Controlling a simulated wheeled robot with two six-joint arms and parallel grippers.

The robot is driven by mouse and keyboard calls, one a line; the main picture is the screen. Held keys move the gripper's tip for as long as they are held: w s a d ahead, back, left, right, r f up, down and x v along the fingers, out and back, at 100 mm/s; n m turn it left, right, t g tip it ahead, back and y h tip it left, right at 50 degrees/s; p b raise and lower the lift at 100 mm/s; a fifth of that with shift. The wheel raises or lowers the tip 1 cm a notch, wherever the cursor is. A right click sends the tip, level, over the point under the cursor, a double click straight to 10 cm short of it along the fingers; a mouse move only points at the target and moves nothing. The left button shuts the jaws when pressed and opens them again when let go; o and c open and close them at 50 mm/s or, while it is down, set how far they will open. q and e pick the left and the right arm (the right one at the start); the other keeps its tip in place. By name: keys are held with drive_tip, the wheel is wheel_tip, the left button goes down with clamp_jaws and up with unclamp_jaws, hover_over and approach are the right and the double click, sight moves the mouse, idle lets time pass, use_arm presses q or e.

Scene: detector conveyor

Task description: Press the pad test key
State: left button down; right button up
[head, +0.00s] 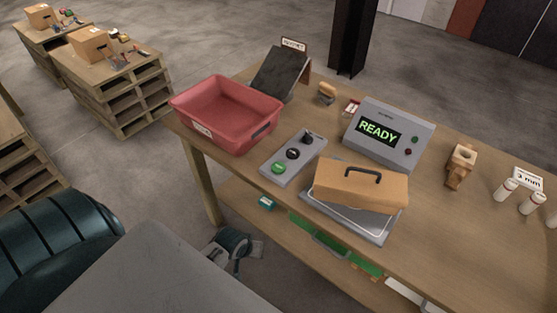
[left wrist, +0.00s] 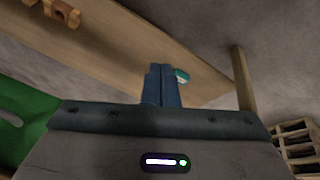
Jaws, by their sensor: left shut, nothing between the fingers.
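A grey key panel (head: 267,169) lies on the table. A grey console (head: 413,135) behind reads READY. My left gripper's two blue fingers (left wrist: 162,84) are shut and empty in the left wrist view, apart from the panel, which does not show there. My right gripper is not in view.
A red tray (head: 229,116) stands left of the panel, before a dark sloped stand (head: 281,73). A wooden piece (head: 459,165) and white cylinders (head: 506,190) are at the right. A small teal item (head: 266,202) sits on the lower shelf.

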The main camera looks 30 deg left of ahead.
use_arm(q)
drive_tip(key=w+a+r+n+t+h+p, duration=0.1)
drive_tip(key=w+a+r+n+t+h, duration=0.1)
drive_tip(key=w+r+n, duration=0.6)
drive_tip(key=w+a+r+n+t+h+p, duration=0.1)
drive_tip(key=w+r+n, duration=0.7)
drive_tip(key=r, duration=1.5)
drive_tip(key=w+a+h+p, duration=0.1)
drive_tip(key=w+a, duration=0.1)
drive_tip(key=w, duration=0.3)
drive_tip(key=shift+t, duration=0.4)
drive_tip(key=shift+s+a, duration=0.1)
